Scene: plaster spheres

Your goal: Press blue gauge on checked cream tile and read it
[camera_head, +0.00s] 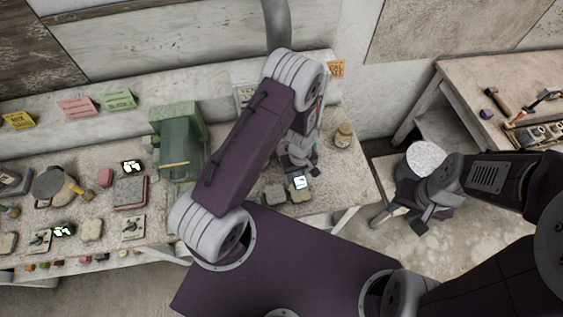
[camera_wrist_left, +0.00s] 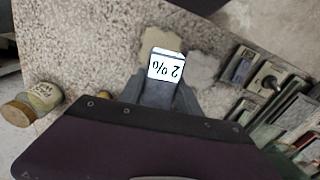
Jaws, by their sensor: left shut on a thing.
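My left gripper (camera_head: 299,172) is shut on the gauge, whose lit screen (camera_head: 300,183) faces up at the bench front. In the left wrist view the gauge (camera_wrist_left: 166,66) reads "2%", upside down, with a thin blue edge. A cream tile (camera_wrist_left: 155,40) lies directly beyond the gauge, partly hidden by it; its pattern is too small to tell. I cannot tell whether the gauge touches it. A greyer tile (camera_wrist_left: 204,68) lies beside it. My right gripper (camera_head: 420,218) hangs at the right, away from the bench; its fingers are unclear.
A green box-like stand (camera_head: 180,140) is left of my left arm. A labelled jar (camera_head: 343,135) stands to the right. Several tiles, a pot (camera_head: 53,187) and other lit gauges (camera_head: 132,166) fill the left bench. A white round-topped object (camera_head: 426,157) is near my right gripper.

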